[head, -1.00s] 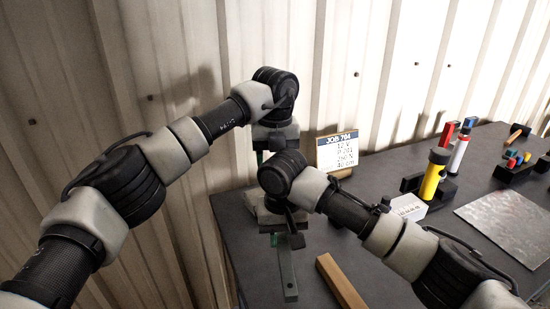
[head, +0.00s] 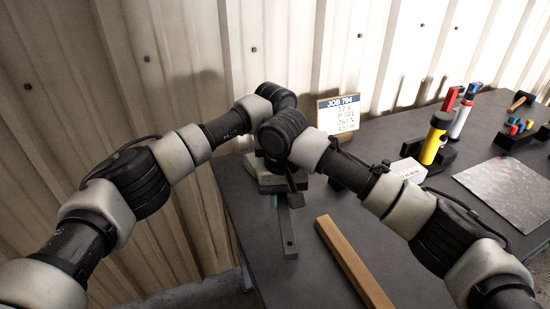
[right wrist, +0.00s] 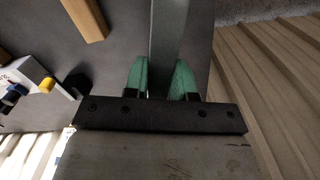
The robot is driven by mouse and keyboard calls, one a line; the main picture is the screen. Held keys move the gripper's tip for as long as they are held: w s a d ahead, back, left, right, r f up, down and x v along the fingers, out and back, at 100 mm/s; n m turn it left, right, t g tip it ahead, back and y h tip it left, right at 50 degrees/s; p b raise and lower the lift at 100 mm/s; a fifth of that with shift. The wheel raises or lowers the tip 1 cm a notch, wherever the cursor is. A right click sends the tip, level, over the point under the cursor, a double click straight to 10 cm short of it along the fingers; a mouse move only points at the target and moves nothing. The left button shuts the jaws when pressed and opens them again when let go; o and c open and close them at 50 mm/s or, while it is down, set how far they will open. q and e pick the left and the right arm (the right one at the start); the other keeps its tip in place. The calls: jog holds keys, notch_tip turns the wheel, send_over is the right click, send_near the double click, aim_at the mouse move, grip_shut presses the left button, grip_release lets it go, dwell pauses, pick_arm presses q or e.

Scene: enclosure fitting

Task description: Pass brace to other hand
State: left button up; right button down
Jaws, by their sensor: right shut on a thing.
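The brace is a grey-green bar (head: 289,232) with a small hole near its near end. It extends toward the viewer from below my right wrist, over the left part of the table. My right gripper (head: 283,202) is shut on it; its body and wrist hide the brace's far end in the head view. In the right wrist view, the green fingers of the right gripper (right wrist: 160,82) stand on either side of the brace (right wrist: 168,35). My left arm reaches in behind my right wrist, which hides the left gripper.
A wooden bar (head: 353,262) lies on the dark table (head: 300,280) right of the brace. A job sign (head: 338,114), a yellow cylinder (head: 434,140) in a black holder and a metal plate (head: 508,187) stand or lie farther right. A corrugated wall (head: 180,60) closes the back.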

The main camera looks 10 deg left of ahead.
pick_arm(q)
grip_shut()
pick_arm(e)
jog(key=c, duration=0.8)
grip_release()
jog(key=shift+c, duration=0.2)
jog(key=shift+r, duration=0.1)
